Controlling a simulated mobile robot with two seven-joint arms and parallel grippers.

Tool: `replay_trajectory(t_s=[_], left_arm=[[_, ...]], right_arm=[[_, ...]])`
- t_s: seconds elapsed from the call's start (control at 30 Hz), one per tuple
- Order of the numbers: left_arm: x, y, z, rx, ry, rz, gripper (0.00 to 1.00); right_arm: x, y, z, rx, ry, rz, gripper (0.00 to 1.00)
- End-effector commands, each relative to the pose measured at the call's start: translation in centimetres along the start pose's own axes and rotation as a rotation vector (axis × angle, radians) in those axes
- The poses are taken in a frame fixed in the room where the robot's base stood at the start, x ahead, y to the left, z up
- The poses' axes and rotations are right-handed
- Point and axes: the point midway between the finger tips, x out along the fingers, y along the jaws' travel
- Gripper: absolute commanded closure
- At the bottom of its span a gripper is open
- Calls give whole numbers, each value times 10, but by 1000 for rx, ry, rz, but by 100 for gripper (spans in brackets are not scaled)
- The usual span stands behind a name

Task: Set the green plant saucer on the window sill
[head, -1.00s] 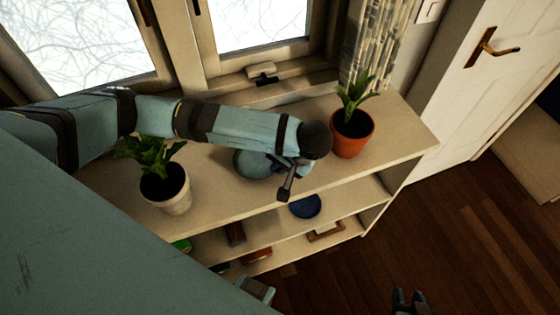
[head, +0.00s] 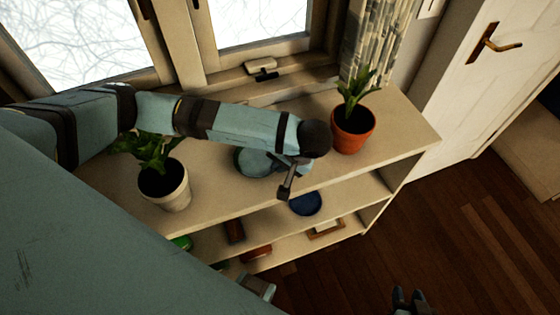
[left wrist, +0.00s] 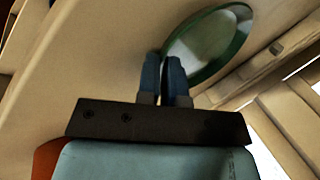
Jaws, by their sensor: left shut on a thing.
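The green saucer (head: 250,163) is over the pale ledge (head: 225,192) below the window, partly hidden by my left wrist. My left gripper (head: 281,163) is shut on its rim. In the left wrist view the saucer (left wrist: 208,45) shows a darker green rim, with the two blue fingers (left wrist: 164,68) close together at its near edge. I cannot tell whether the saucer touches the ledge. My right gripper (head: 408,298) is at the bottom edge of the head view, empty, its fingertips apart, away from the ledge.
A plant in a white pot (head: 166,188) stands left of the saucer, and one in an orange pot (head: 352,132) stands to the right. Shelves below hold a blue dish (head: 305,204) and other small things.

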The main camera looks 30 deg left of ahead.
Motion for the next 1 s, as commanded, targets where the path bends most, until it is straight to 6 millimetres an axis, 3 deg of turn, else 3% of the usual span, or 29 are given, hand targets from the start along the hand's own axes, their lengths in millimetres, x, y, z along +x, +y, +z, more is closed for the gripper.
replay_trajectory(t_s=[0.13,0.23,0.3,1.0], left_arm=[[4,2,0,0,0,0,100],[4,2,1,0,-1,0,75],[5,3,1,1,-2,1,68],[8,6,4,7,-8,2,73]], right_arm=[[2,0,3,0,0,0,61],[2,1,3,-1,-1,1,61],[2,1,3,-1,-1,1,61],[2,0,5,6,-8,-1,61]])
